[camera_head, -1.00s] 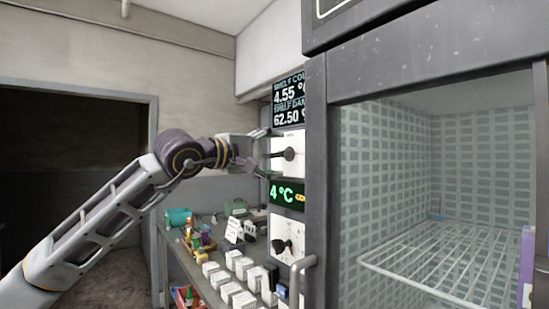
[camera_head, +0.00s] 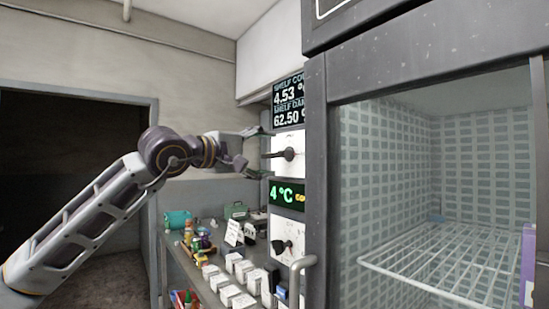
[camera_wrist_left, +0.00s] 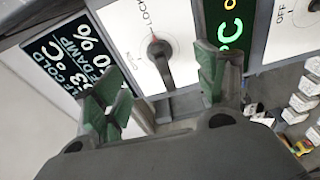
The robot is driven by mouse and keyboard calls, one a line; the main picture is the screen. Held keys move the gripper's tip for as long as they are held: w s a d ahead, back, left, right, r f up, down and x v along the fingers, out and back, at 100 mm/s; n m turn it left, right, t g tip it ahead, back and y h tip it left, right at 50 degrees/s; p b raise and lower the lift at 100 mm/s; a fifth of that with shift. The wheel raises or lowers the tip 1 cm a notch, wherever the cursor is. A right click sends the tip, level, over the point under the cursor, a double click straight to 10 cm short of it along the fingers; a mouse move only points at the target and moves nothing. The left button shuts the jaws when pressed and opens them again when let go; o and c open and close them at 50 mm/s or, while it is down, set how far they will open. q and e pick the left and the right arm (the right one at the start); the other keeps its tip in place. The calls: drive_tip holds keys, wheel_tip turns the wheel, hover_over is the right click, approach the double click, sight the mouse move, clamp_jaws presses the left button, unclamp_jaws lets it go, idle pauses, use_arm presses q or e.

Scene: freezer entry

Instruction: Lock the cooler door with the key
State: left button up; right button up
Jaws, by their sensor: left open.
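The cooler door (camera_head: 316,190) has a dark frame around glass and fills the right of the head view. Left of it, a white lock panel (camera_head: 287,143) carries a dark key-like lever (camera_head: 288,154). In the left wrist view the lever (camera_wrist_left: 158,50) points away from the panel's "LOCK" lettering, toward the gripper. My left gripper (camera_head: 256,149) is open just left of the panel; its green-padded fingers (camera_wrist_left: 158,88) stand apart on either side of the lever, not touching it. My right gripper is out of view.
Below are a green "4 °C" display (camera_head: 287,195) and a second dial panel (camera_head: 285,240). A readout screen (camera_head: 289,104) sits above. The door handle (camera_head: 299,280) juts out lower down. A shelf of small boxes (camera_head: 222,282) stands below my arm.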

use_arm(q)
drive_tip(key=shift+s+a, duration=0.1)
drive_tip(key=shift+a, duration=0.1)
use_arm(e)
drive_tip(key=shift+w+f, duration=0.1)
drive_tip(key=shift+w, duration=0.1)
use_arm(q)
drive_tip(key=shift+s+a+b, duration=0.3)
drive_tip(key=shift+s+a, duration=0.05)
drive_tip(key=shift+a, duration=0.05)
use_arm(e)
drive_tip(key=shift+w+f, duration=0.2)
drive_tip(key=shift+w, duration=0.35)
use_arm(q)
drive_tip(key=shift+a, duration=0.1)
drive_tip(key=shift+s+a, duration=0.25)
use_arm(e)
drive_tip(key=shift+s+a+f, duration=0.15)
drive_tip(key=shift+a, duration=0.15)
use_arm(q)
drive_tip(key=shift+b+v, duration=0.7)
drive_tip(key=shift+v, duration=0.75)
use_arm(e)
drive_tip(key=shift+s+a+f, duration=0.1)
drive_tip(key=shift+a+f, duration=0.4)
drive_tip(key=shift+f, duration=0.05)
